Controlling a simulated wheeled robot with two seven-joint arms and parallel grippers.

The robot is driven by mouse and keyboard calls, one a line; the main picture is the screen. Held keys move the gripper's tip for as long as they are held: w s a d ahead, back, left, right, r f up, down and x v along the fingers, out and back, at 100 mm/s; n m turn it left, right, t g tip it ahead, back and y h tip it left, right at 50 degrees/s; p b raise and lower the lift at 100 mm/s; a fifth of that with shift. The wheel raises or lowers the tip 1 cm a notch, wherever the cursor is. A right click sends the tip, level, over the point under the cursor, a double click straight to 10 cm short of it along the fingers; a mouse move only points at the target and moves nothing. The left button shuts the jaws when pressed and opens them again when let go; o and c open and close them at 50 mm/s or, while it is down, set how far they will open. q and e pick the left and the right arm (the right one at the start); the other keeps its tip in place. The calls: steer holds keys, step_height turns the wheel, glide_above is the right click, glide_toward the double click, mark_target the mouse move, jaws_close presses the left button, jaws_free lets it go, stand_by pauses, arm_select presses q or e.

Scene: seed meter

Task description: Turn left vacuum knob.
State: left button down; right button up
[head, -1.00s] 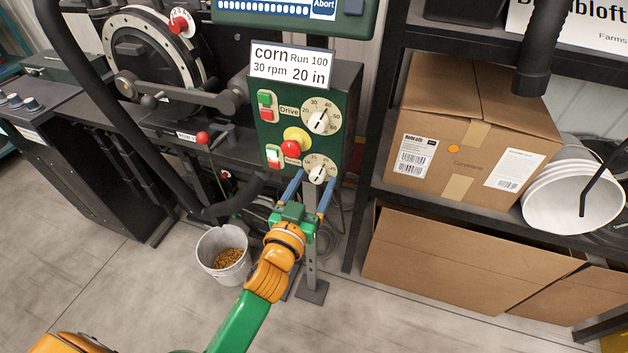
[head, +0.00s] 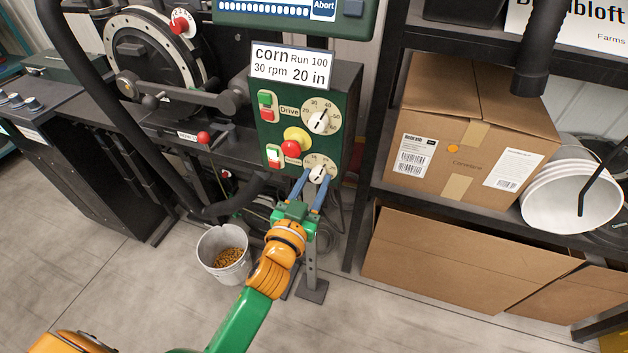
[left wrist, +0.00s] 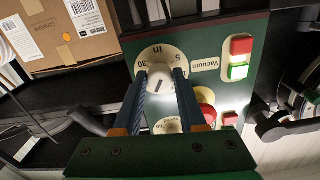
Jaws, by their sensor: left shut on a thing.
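The vacuum knob (head: 318,173) is a small white knob on a cream dial at the bottom of the green control box (head: 345,110). In the left wrist view the knob (left wrist: 159,85) sits at the centre of its dial, beside the printed word Vacuum. My left gripper (head: 316,181) reaches up to it from below. Its two blue fingers lie on either side of the knob, and it is shut on it. In the left wrist view my left gripper (left wrist: 159,76) shows the knob between the fingertips. My right gripper is not in view.
Above the knob are a red emergency button (head: 290,149) and the Drive dial (head: 321,116). Green and red push buttons (head: 274,156) sit to its left. A bucket of corn (head: 224,255) stands on the floor. A shelf with cardboard boxes (head: 470,130) stands right.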

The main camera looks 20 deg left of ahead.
arm_select(q)
steer(key=m+p, duration=0.1)
steer(key=m, duration=0.3)
steer(key=shift+m+p, duration=0.45)
steer(key=shift+m, duration=1.85)
steer(key=shift+c, duration=2.4)
jaws_free()
steer(key=s+b, duration=0.1)
steer(key=s, duration=0.6)
steer(key=shift+a, duration=0.2)
